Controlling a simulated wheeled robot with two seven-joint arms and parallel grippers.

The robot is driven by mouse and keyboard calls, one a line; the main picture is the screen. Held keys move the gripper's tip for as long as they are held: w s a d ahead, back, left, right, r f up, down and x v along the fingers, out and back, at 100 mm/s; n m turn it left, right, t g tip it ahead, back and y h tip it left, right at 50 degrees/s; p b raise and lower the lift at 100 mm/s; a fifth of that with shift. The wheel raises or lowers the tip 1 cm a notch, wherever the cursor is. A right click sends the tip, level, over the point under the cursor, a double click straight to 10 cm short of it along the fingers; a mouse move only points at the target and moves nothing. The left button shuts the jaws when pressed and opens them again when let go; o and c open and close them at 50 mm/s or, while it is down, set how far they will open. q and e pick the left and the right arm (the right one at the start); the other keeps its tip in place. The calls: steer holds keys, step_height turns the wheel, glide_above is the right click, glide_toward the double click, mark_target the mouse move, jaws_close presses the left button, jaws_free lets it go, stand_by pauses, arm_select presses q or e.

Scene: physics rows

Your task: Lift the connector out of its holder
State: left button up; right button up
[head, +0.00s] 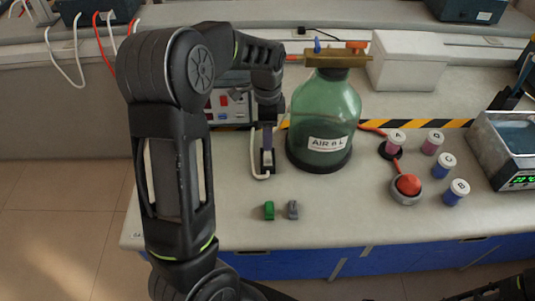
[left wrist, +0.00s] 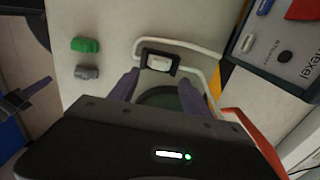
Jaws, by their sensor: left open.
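The connector (left wrist: 160,64) is a pale block seated in a dark rectangular holder (left wrist: 144,56), with a white cable beside it. In the head view the holder (head: 267,168) stands on the bench left of the green bottle. My left gripper (left wrist: 157,80) is open and empty, its two fingers pointing at the holder from either side of the connector. In the head view this gripper (head: 267,137) hangs right over the holder; I cannot tell whether it touches. What looks like my right gripper (left wrist: 25,96) is partly visible beyond the bench edge; its opening is unclear.
A green bottle (head: 325,110) stands close right of the holder. A green block (head: 269,211) and a grey block (head: 293,210) lie in front. A red button (head: 408,186), several small jars and a metal bath (head: 508,140) are at the right. An instrument box (head: 229,102) stands behind.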

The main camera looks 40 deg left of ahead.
mark_target(268, 154)
arm_select(q)
steer(key=shift+f, duration=1.3)
steer(key=shift+f+p, duration=0.25)
steer(key=shift+p, duration=0.15)
steer(key=shift+d+f+p, duration=0.1)
steer(key=shift+f+p, duration=0.6)
steer(key=shift+f, duration=1.7)
steer(key=shift+c, duration=0.2)
jaws_close()
